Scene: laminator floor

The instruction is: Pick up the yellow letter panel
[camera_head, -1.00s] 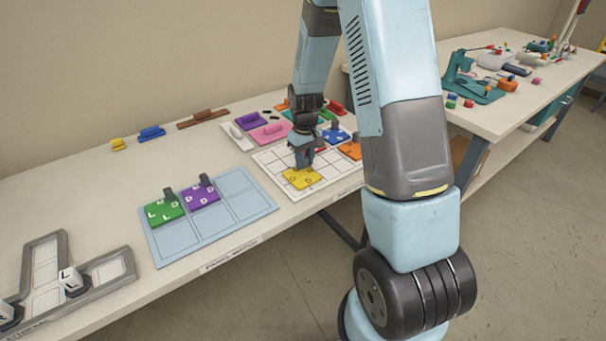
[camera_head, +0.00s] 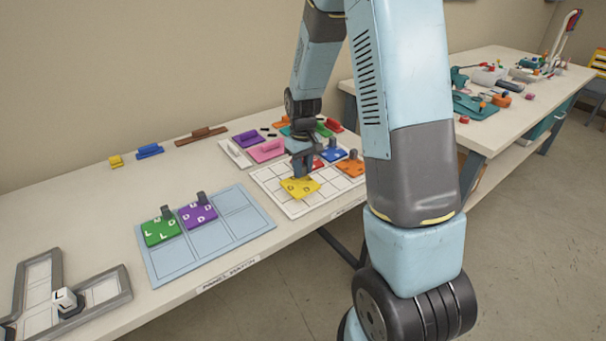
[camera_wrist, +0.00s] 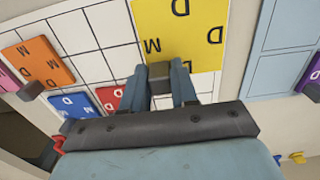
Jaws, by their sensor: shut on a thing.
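The yellow letter panel (camera_head: 299,189) shows D letters and is over the white grid board (camera_head: 297,208), near its front left part. My gripper (camera_head: 303,168) is shut on the panel's dark grey knob, pointing down at it. In the wrist view the two fingers of my gripper (camera_wrist: 160,85) press on both sides of the knob, and the yellow panel (camera_wrist: 190,35) with D and M letters extends beyond them. The panel seems slightly above the board, but the gap is hard to tell.
Blue (camera_head: 333,155) and orange (camera_head: 351,168) panels lie on the grid board beside the yellow one. A light blue board (camera_head: 236,226) to the left holds green (camera_head: 160,231) and purple (camera_head: 198,214) panels; its other cells are empty. A grey-framed tray (camera_head: 105,288) stands front left.

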